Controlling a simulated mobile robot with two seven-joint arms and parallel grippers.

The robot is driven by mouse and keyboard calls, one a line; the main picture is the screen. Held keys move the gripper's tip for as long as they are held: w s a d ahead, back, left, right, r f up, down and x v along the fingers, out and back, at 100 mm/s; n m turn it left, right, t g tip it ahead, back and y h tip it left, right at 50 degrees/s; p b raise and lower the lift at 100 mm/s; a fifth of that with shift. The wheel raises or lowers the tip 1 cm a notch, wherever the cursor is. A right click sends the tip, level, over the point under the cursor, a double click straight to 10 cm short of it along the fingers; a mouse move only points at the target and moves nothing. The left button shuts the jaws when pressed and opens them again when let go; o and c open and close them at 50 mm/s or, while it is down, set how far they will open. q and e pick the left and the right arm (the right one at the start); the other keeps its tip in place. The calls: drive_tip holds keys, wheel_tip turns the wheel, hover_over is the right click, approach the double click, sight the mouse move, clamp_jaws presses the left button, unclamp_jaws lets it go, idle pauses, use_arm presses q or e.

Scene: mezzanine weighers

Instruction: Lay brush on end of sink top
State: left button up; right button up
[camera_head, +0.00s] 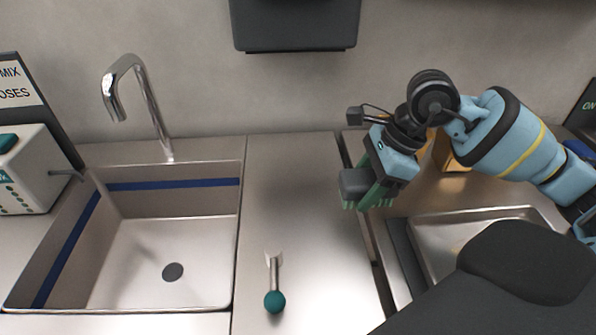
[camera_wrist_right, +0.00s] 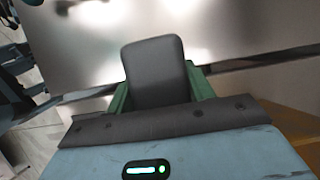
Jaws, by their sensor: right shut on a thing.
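My right gripper (camera_head: 358,190) is shut on a green brush (camera_head: 378,196) with pale green bristles pointing down. The brush is above the right edge of the steel sink top (camera_head: 300,200), over the end to the right of the basin. I cannot tell whether the bristles touch the steel. In the right wrist view, a dark finger (camera_wrist_right: 154,70) covers the middle of the brush, and green parts of it (camera_wrist_right: 201,84) show on both sides. My left gripper is not in view.
The sink basin (camera_head: 165,250) and tap (camera_head: 150,105) are left. A shallow metal tray (camera_head: 430,222) sits right, across a dark gap. The sink top's middle is clear.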

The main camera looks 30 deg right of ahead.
drive_tip(key=shift+w+a+r, duration=0.1)
drive_tip(key=shift+w, duration=0.25)
drive_tip(key=p, duration=0.2)
approach(290, 181)
drive_tip(key=shift+s+a+f, duration=0.25)
drive_tip(key=shift+a+f, duration=0.5)
drive_tip(key=shift+f, duration=0.05)
drive_tip(key=shift+w+a+f, duration=0.1)
drive_tip(key=shift+w+a, duration=0.1)
drive_tip(key=shift+w, duration=0.45)
drive_tip(key=shift+w+a+f, duration=0.1)
drive_tip(key=shift+w+f, duration=0.05)
drive_tip(key=shift+f, duration=0.15)
wheel_tip(290, 181, down, 3)
drive_tip(key=shift+r, duration=0.1)
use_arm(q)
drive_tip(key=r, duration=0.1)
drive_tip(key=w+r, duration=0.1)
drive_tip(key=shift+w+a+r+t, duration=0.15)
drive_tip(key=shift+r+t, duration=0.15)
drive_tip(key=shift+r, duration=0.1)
use_arm(e)
drive_tip(key=shift+f, duration=0.25)
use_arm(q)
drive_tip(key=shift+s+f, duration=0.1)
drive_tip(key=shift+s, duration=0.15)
use_arm(e)
drive_tip(key=o, duration=1)
